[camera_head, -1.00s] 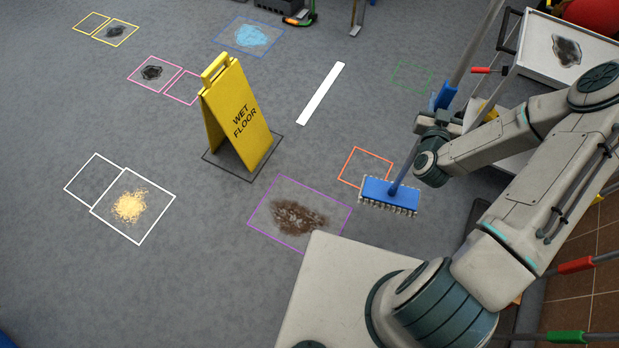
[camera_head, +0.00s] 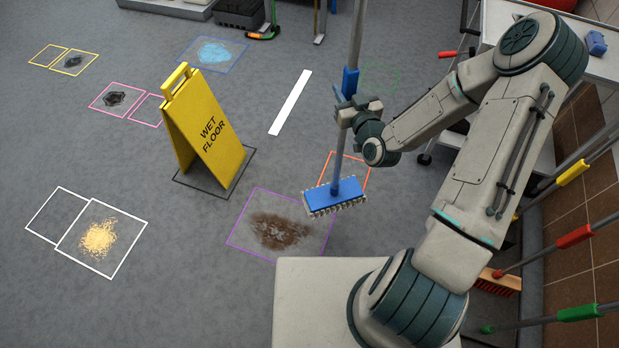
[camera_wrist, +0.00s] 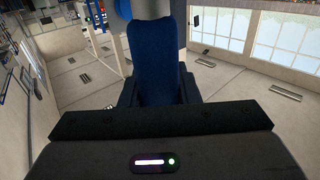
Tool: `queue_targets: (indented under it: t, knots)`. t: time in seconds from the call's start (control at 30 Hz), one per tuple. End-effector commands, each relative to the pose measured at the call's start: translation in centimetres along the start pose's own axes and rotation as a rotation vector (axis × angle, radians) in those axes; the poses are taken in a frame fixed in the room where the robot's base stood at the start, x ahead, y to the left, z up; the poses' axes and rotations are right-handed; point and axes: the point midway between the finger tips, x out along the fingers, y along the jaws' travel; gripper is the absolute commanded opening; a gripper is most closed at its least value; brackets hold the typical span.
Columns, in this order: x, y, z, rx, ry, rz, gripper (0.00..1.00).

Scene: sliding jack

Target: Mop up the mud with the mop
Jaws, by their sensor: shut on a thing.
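The brown mud patch (camera_head: 282,231) lies on the grey floor inside a purple outlined square. The mop has a blue head (camera_head: 336,196) with a pale fringe, just to the upper right of the mud, overlapping the lower part of the orange outline in the picture. Whether the head touches the floor I cannot tell. The handle stands nearly upright, slightly tilted. In the wrist view the blue grip (camera_wrist: 158,60) fills the space between the jaws.
A yellow wet floor sign (camera_head: 205,130) stands left of the mud. Yellow crumbs (camera_head: 98,238) lie in a white square, a blue puddle (camera_head: 214,52) at the back. A trolley (camera_head: 500,30) and coloured-handled tools (camera_head: 575,237) stand at the right.

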Motion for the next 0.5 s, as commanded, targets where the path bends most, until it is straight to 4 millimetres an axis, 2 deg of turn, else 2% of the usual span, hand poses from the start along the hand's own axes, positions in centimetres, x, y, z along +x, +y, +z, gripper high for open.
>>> queue_targets:
  t: [0.03,0.5]
  knots:
    - [0.1,-0.5,1.5,-0.003,0.004,-0.032,0.0]
    - [-0.5,-5.4,6.7,-0.004,0.003,-0.346,0.0]
